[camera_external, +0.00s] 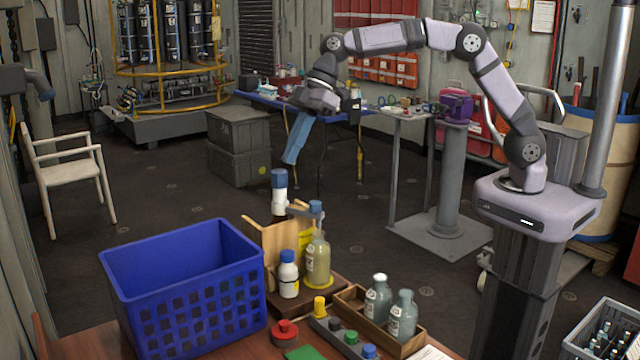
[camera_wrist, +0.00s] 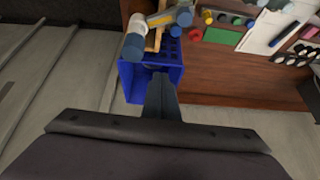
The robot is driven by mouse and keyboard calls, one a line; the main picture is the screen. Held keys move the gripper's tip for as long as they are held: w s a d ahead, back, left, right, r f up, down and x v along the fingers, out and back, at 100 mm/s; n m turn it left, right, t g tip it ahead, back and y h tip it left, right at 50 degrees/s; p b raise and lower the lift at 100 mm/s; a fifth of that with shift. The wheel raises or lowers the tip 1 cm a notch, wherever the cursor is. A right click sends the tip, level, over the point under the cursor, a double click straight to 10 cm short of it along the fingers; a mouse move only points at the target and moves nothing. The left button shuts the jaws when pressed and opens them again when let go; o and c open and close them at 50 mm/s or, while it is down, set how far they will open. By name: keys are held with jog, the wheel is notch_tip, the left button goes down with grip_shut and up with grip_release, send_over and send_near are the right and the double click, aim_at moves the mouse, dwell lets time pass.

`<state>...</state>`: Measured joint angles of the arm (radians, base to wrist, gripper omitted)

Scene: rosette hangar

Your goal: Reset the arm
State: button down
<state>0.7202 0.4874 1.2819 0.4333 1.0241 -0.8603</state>
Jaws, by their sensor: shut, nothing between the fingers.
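My gripper (camera_external: 290,158) hangs from my raised, bent arm in the external view. Its blue-grey fingers point down and slightly left, shut and empty, in the air above and beyond the wooden table. In the wrist view my gripper (camera_wrist: 160,80) shows as one closed, dark blue-grey wedge, with the blue crate (camera_wrist: 130,85) behind it. In the external view the blue crate (camera_external: 190,310) stands on the table's left part, below and left of the fingers, well apart from them.
A white-and-blue bottle (camera_external: 279,190) stands tall near the crate. A yellowish bottle (camera_external: 317,260), a small white bottle (camera_external: 288,275) and a wooden box (camera_external: 345,308) with two grey bottles are right of it. A pedestal (camera_external: 452,180) with a purple object stands behind.

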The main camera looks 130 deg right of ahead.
jog(key=s+a+f+g, duration=0.1)
jog(key=s+a+f, duration=0.2)
jog(key=a, duration=0.4)
jog(key=s+a+f+g, duration=0.1)
jog(key=s+a+f, duration=0.2)
jog(key=a, duration=0.4)
jog(key=s+a+f+g, duration=0.1)
jog(key=s+a+f, duration=0.15)
jog(key=a, duration=0.45)
jog(key=s+a+f+g, duration=0.1)
jog(key=s+a+f, duration=0.3)
jog(key=s, duration=0.5)
jog(key=s+a+f+g, duration=0.2)
jog(key=s+a, duration=0.3)
jog(key=s, duration=0.3)
jog(key=shift+s+a+f, duration=0.25)
jog(key=shift+s+f, duration=0.15)
jog(key=shift+f, duration=0.5)
